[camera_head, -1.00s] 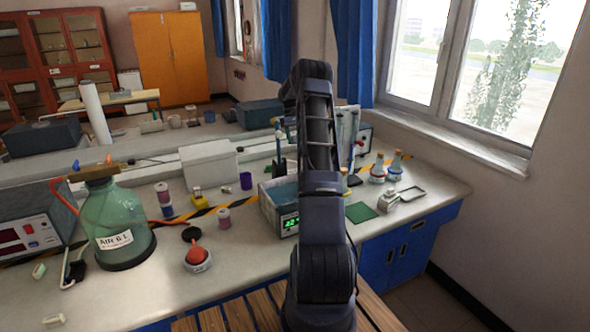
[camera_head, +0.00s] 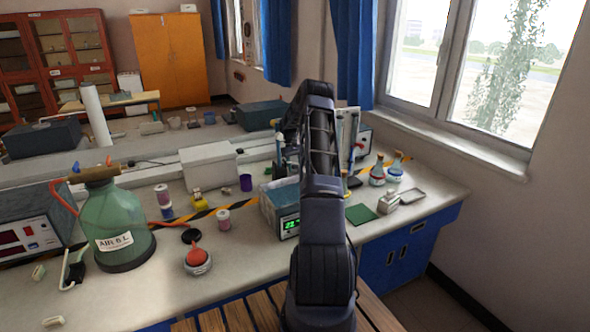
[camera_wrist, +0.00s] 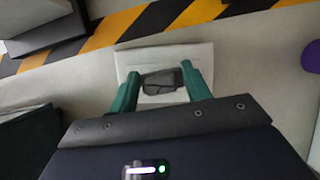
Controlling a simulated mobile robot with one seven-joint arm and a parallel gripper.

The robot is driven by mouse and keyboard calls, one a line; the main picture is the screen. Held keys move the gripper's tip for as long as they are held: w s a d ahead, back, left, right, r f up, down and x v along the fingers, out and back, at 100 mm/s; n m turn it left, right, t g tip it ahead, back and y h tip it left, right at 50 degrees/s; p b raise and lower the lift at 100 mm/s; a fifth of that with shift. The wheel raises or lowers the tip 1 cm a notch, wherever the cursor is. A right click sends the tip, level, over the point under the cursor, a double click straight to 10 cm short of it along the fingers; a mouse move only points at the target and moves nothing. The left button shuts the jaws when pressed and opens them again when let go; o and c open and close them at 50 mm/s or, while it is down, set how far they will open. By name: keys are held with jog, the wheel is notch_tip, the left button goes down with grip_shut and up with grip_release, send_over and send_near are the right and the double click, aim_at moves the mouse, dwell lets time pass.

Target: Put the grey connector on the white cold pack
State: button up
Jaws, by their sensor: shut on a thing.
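In the wrist view, the grey connector (camera_wrist: 162,81) is between the two green fingers of my gripper (camera_wrist: 162,84), which is shut on it. The white cold pack (camera_wrist: 148,57) lies flat on the bench, directly behind and below the connector in this view. Its lower part is hidden by the connector and my gripper. I cannot tell whether the connector touches the pack. In the head view my arm hides my gripper and the connector.
Yellow-and-black tape (camera_wrist: 140,25) runs beyond the pack. A purple cup (camera_head: 246,182) shows at the wrist view's right edge (camera_wrist: 312,57). A bath with a green display (camera_head: 285,212), a green bottle (camera_head: 118,220) and a green mat (camera_head: 361,214) stand along the bench.

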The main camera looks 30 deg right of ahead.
jog(key=shift+f, duration=0.65)
jog(key=o, duration=0.9)
jog(key=shift+f, duration=0.15)
jog(key=shift+o, duration=0.2)
